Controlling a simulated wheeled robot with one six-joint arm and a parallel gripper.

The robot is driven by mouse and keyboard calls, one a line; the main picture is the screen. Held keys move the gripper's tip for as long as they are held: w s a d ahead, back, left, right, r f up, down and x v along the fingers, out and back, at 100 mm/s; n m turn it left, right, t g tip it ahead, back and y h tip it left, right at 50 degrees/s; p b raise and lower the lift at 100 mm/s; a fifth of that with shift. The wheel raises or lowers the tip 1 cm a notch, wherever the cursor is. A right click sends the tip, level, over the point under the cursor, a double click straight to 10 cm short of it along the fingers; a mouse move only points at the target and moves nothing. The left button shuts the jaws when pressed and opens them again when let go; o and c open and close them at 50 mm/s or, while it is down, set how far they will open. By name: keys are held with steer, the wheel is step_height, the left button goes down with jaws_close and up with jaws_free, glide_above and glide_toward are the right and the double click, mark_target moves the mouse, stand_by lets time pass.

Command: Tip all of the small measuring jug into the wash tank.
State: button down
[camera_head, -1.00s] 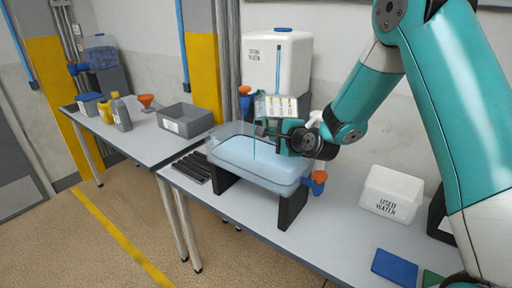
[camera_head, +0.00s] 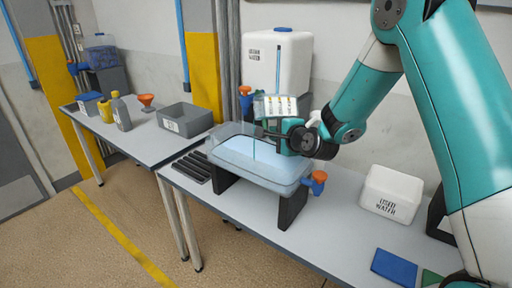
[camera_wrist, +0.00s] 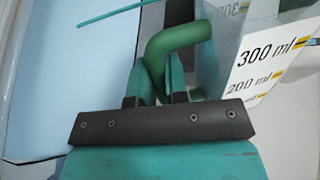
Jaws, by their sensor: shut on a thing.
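My gripper (camera_head: 283,132) is shut on the jug's green handle. The wrist view shows my gripper (camera_wrist: 155,82) around this handle (camera_wrist: 180,38), beside the jug's side (camera_wrist: 268,65) with its 300 ml and 200 ml marks. A thin teal line runs down over the tank; I cannot tell if it is a stream. What is inside the jug cannot be made out.
A white water container (camera_head: 277,60) with a blue cap stands behind the tank. The tank rests on black supports and has an orange and blue valve (camera_head: 317,183). A white used-water bin (camera_head: 391,192) is to the right. A grey bin (camera_head: 185,119) sits on the left table.

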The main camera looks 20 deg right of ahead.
steer(key=shift+d+f+n+h, duration=0.15)
steer(key=shift+f+n+h, duration=0.3)
steer(key=shift+n, duration=0.35)
stand_by(2.4)
